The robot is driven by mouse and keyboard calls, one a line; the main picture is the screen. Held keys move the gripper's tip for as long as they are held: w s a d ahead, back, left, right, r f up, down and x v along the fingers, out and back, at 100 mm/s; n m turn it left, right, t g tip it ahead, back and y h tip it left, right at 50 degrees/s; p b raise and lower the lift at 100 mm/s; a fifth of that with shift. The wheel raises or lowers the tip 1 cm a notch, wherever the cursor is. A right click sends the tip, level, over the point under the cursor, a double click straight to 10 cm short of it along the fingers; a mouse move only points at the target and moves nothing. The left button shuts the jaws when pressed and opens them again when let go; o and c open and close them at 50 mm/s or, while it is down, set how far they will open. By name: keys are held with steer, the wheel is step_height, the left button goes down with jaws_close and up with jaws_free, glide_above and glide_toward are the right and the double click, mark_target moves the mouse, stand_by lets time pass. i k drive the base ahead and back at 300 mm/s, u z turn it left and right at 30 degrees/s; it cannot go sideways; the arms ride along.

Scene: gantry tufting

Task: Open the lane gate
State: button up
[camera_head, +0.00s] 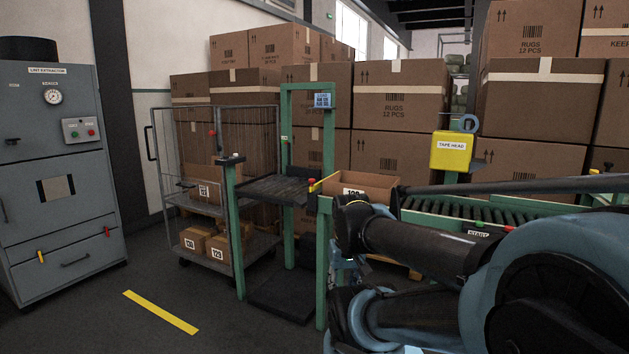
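A small yellow bar with a red part (316,186) is at the left end of the roller conveyor (490,213), beside an open carton labelled with a number (358,188). It looks like the lane gate, but I cannot be sure. It appears to stand across the conveyor end, between the carton and a dark platform (275,189) in a green frame (285,150). My arm reaches in from the right, in front of the conveyor. My gripper (347,273) seems to hang low beside the frame's right post, mostly hidden by my arm. Its fingers cannot be made out.
A wire cage trolley (160,150) with small numbered boxes stands left of the frame. A yellow tape head (453,152) is above the conveyor. A grey lint extractor cabinet (60,235) is far left. Stacked cartons fill the back. Floor is clear near the yellow stripe (160,312).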

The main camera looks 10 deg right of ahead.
mark_target(313, 187)
steer(key=i, duration=1)
